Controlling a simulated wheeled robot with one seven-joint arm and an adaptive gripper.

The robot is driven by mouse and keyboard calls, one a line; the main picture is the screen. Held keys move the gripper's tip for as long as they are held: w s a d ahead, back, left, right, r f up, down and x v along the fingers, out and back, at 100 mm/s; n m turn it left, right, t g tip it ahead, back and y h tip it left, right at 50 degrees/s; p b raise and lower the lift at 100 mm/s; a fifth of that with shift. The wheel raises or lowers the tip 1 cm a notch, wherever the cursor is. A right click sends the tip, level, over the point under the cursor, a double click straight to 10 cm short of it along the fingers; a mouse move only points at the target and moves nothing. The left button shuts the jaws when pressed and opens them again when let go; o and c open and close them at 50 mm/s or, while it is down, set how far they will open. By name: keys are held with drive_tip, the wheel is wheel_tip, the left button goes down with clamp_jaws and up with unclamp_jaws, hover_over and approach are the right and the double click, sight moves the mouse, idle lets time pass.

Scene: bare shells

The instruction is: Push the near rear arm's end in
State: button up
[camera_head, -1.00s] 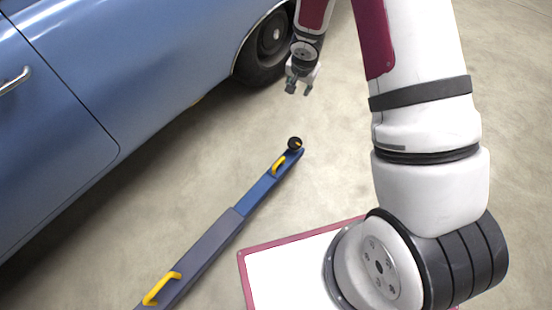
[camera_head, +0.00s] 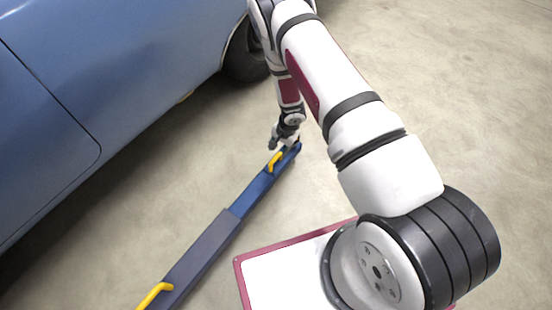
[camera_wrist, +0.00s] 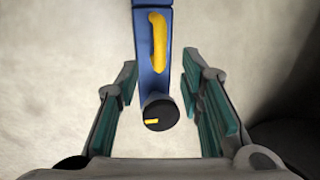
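The near rear arm is a long bar with a dark grey outer section (camera_head: 203,258) and a blue inner section (camera_head: 252,193) that sticks out toward the car's wheel. A yellow handle (camera_head: 275,161) sits near its far end and also shows in the wrist view (camera_wrist: 158,42). The round black pad (camera_wrist: 160,114) with a yellow mark at the arm's end lies between my fingers in the wrist view. My gripper (camera_wrist: 160,103) is open, with a clear gap on both sides of the pad. In the head view my gripper (camera_head: 284,142) is over the arm's end and hides the pad.
A blue car (camera_head: 110,80) stands along the left, its dark wheel (camera_head: 245,55) just beyond the arm's end. A second yellow handle (camera_head: 155,295) is on the grey section. Bare concrete floor (camera_head: 440,110) lies open to the right.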

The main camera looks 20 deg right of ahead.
sight(275, 158)
drive_tip(key=f+b, duration=0.1)
drive_tip(key=f, duration=0.1)
drive_tip(key=f+b, duration=0.1)
drive_tip(key=f, duration=0.2)
drive_tip(key=w+a+f+b, duration=0.1)
drive_tip(key=f, duration=0.1)
drive_tip(key=shift+w+f, duration=0.1)
drive_tip(key=shift+f, duration=0.2)
clamp_jaws()
